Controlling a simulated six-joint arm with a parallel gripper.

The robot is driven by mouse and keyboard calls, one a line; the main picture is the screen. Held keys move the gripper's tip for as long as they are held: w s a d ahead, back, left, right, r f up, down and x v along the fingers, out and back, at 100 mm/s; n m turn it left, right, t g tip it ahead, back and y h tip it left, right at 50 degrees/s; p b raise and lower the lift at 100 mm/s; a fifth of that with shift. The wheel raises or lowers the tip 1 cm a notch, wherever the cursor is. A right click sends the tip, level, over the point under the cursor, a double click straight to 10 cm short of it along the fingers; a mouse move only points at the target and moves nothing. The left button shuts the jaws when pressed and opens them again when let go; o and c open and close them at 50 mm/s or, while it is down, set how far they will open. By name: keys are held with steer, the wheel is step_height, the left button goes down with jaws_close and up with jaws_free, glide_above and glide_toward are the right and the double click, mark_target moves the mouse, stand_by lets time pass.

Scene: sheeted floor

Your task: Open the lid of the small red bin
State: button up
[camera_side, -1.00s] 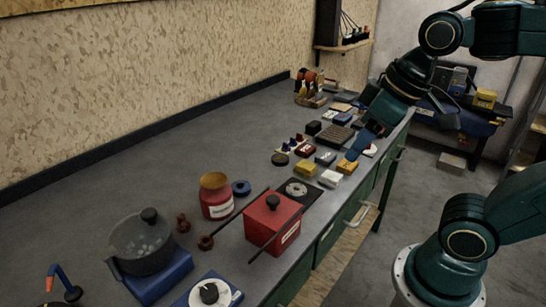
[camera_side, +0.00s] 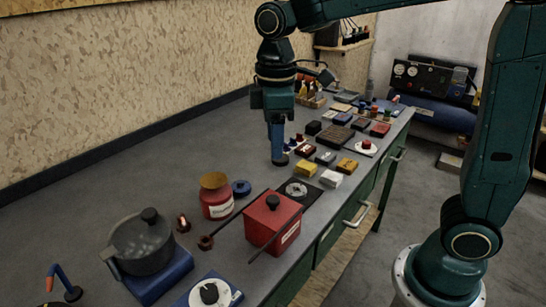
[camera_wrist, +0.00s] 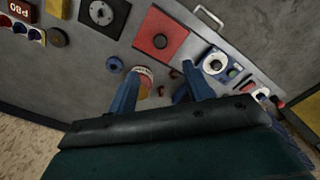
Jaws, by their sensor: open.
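Two red containers stand on the grey bench; I cannot tell for sure which one the task calls the small red bin. One is a square red box (camera_side: 273,223) with a black knob on its closed top; it also shows in the wrist view (camera_wrist: 172,31). The other is a round red can (camera_side: 216,205) with a white label and a tan disc on top, partly behind a finger in the wrist view (camera_wrist: 144,71). My gripper (camera_side: 278,150), with blue fingers, is open and empty, pointing down above the bench beyond both containers. Its fingers also show in the wrist view (camera_wrist: 158,92).
A dark rod lies along each side of the square box. A lidded grey pot (camera_side: 144,242) stands on a blue block at left. A blue ring (camera_side: 241,187) lies beside the can. Several small boxes and a dark plate (camera_side: 297,191) lie farther along. Bare bench lies left of the can.

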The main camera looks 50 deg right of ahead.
mark_target(273, 199)
steer(key=shift+w+a+f, duration=0.1)
steer(key=shift+w+f, duration=0.05)
step_height(273, 199, down, 14)
steer(key=shift+r, duration=0.1)
stand_by(0.9)
steer(key=shift+c, duration=0.2)
jaws_close()
